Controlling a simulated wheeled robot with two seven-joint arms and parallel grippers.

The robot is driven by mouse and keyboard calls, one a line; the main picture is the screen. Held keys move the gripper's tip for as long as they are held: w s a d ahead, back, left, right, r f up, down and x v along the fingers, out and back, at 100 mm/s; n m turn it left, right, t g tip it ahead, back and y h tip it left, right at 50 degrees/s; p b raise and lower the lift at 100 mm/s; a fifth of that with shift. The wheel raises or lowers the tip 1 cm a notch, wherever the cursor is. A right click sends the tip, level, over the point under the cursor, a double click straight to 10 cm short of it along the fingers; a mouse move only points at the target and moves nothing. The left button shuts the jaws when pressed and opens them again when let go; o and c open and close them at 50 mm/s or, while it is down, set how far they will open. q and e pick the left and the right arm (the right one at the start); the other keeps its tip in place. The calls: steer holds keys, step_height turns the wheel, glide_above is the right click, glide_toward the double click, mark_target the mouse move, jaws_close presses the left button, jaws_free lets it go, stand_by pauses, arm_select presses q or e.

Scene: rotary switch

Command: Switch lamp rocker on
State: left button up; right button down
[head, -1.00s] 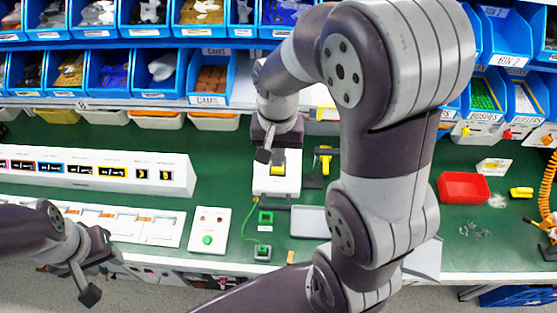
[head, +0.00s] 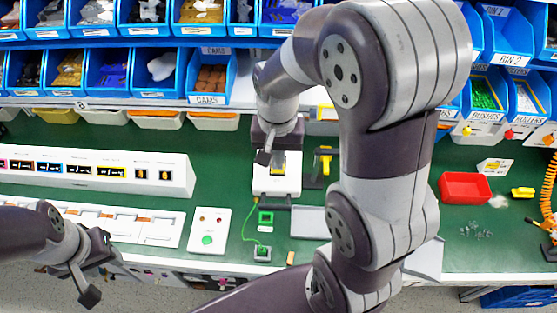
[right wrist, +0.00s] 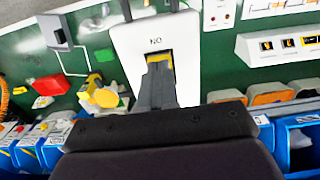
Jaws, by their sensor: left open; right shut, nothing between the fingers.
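The lamp rocker switch is a white box (head: 277,186) on the green bench, near the middle of the head view. Its yellow rocker (head: 279,170) shows just below my right gripper (head: 274,160). In the right wrist view, the box (right wrist: 190,50) carries the letters "ON", upside down, beside the yellow rocker (right wrist: 160,58). My right gripper is shut and empty, with its fingertips (right wrist: 158,72) over the rocker. The fingers hide most of the rocker, so contact and its tilt are unclear. My left gripper (head: 98,274) is open and empty at the bench's front edge, far left of the switch.
A yellow-handled device (head: 325,160) stands just right of the switch. A panel with a green button (head: 208,240) and a green part on a cable (head: 265,218) lie in front. A grey tray (head: 309,223) and a red bin (head: 464,188) are further right. Blue bins line the back.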

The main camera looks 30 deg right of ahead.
steer(key=shift+f, duration=0.35)
steer(key=shift+r, duration=0.1)
step_height(320, 180, up, 5)
steer(key=p, duration=0.4)
steer(key=shift+r+p, duration=0.15)
steer(key=shift+p, duration=0.25)
steer(key=shift+r, duration=0.8)
